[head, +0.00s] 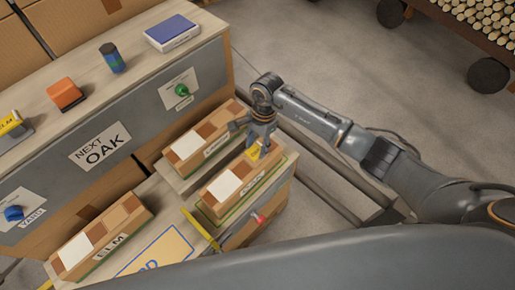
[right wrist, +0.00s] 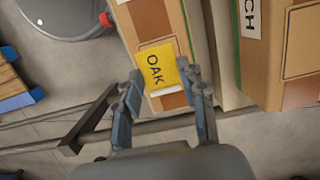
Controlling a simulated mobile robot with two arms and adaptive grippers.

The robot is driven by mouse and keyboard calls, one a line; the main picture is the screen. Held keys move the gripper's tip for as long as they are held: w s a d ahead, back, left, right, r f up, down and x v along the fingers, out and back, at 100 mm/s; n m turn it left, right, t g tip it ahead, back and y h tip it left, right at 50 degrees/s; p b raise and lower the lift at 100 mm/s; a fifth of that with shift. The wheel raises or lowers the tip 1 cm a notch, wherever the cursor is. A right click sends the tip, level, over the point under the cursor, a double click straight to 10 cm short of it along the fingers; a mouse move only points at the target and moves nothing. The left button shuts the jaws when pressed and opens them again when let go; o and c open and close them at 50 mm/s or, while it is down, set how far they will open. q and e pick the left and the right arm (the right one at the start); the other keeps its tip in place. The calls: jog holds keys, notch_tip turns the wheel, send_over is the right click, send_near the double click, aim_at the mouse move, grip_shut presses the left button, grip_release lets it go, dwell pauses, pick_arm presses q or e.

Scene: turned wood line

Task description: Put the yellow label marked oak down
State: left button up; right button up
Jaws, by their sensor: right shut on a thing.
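The yellow label marked OAK (right wrist: 157,68) is between the fingertips of my right gripper (right wrist: 165,90) in the right wrist view. In the head view the yellow label (head: 254,152) shows just below my right gripper (head: 260,142), over the end of a box of wooden blocks (head: 228,184). My right gripper is shut on the label. I cannot tell whether the label touches the box. My left gripper is not in view.
A second box (head: 202,140) lies behind, and an ELM box (head: 100,238) at left. A grey panel (head: 150,124) reads NEXT OAK. The shelf above holds an orange thing (head: 66,94), a dark cylinder (head: 112,58) and a blue-topped box (head: 172,33). Rails (head: 325,165) run at right.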

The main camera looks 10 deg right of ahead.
aim_at(258, 148)
jog(key=shift+w+d+f, duration=0.1)
jog(key=shift+w+f, duration=0.05)
jog(key=shift+f, duration=0.15)
notch_tip(258, 148, down, 3)
jog(key=shift+r+p, duration=0.1)
jog(key=shift+p, duration=0.4)
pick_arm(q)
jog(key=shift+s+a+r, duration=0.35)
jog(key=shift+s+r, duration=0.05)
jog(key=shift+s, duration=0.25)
pick_arm(e)
jog(key=shift+w+f, duration=0.1)
jog(key=shift+f, duration=0.1)
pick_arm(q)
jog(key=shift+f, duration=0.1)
pick_arm(e)
jog(key=shift+d+f+b, duration=0.1)
jog(key=shift+f+b, duration=0.1)
jog(key=shift+b, duration=0.1)
jog(key=o, duration=1.1)
jog(key=shift+r, duration=0.1)
